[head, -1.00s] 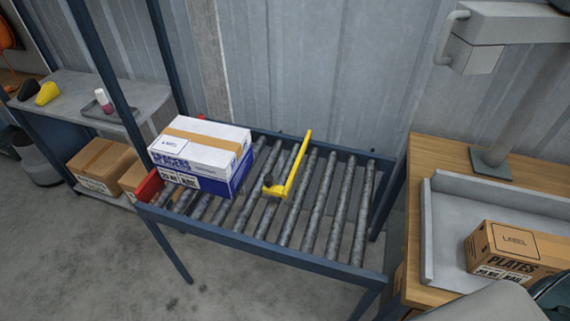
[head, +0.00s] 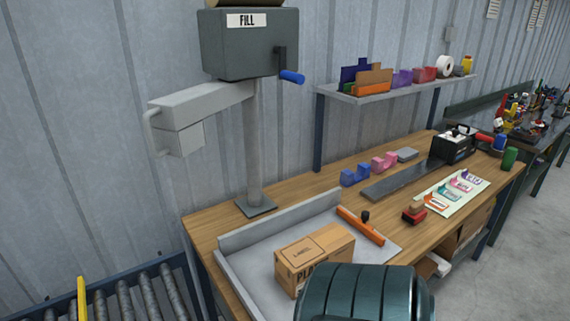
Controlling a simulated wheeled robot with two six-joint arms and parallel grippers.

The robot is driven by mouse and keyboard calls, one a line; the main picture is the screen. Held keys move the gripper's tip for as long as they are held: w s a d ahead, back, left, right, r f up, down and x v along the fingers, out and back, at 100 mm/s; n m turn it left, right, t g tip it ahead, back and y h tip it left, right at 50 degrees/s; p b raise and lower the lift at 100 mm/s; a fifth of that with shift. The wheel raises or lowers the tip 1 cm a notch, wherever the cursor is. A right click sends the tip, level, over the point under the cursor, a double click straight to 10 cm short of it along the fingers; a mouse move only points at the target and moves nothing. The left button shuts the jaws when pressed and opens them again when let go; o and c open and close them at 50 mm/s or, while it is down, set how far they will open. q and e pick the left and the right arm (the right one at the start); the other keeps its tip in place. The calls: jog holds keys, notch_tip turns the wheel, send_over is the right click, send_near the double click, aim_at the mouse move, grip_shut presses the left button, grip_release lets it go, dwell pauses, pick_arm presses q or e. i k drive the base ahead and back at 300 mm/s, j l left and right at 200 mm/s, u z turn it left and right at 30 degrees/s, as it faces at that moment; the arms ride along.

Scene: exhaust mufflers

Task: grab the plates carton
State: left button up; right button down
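The plates carton (head: 318,249) is a brown cardboard box with a label on its top and dark print on its front, partly readable as "PLA". It lies in the grey tray (head: 240,268) on the wooden bench. A dark rounded part of my own body in the foreground hides the carton's lower right front. Neither of my grippers shows in the head view.
A fill machine (head: 248,45) on a post stands behind the tray. An orange bar with a black knob (head: 361,226) lies at the tray's right side. A roller conveyor (head: 140,296) is at lower left.

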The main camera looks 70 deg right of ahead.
aim_at(294, 261)
jog(key=z, duration=2.4)
